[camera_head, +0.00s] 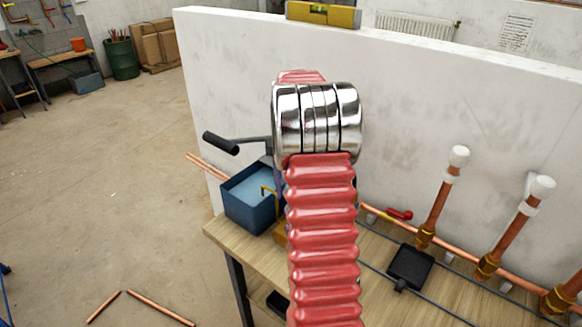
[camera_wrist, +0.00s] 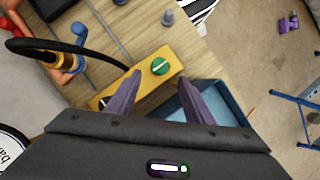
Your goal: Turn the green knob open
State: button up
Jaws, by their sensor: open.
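The green knob (camera_wrist: 160,66) sits on top of a yellow block (camera_wrist: 150,80) in the wrist view. A pale mark runs across the knob. My gripper (camera_wrist: 160,77) is open, with one purple finger on either side of the knob in the picture. The fingers look apart from the knob, but I cannot tell how far above it they are. In the head view my red ribbed arm hides the knob, and only a sliver of the yellow block (camera_head: 281,234) shows beside it.
A blue open box (camera_head: 247,212) stands beside the yellow block on the wooden bench (camera_head: 237,240). Copper pipes (camera_head: 437,207) with white caps rise along the white wall (camera_head: 420,110). A black pad (camera_head: 410,267) lies on the bench. A black hose (camera_wrist: 75,45) curves near the block.

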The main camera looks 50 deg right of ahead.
jog(key=v, duration=0.6)
dwell(0.7)
